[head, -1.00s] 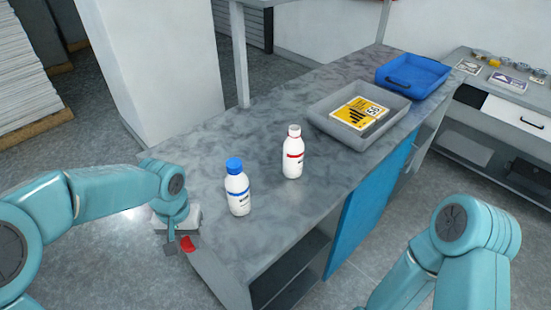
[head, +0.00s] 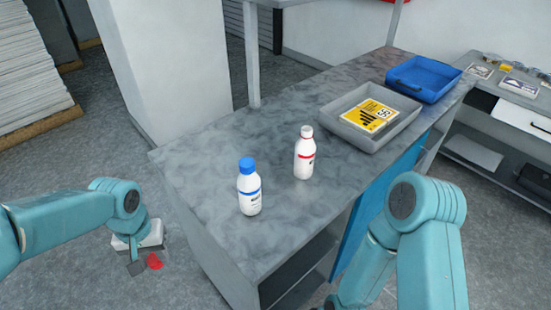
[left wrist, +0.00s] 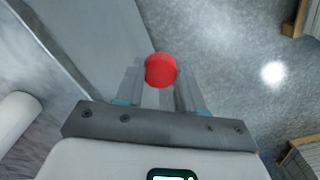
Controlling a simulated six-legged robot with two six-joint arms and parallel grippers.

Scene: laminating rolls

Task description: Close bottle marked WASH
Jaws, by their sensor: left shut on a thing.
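My left gripper (head: 143,265) is shut on a red cap (head: 154,261), off the table's left end, with floor behind it. The cap also shows between the fingertips in the left wrist view (left wrist: 161,70). A white bottle with a red band (head: 304,154) stands upright on the grey table; its top is whitish, with no red cap on it. The label print is too small to read. My right arm shows at lower right, but its gripper does not clearly show.
The grey table (head: 225,150) has free room around the bottles. A grey tray (head: 345,131) with a yellow label item (head: 368,116) and a blue tray (head: 424,79) stand farther right. A white pillar (head: 165,65) rises behind the table's left part.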

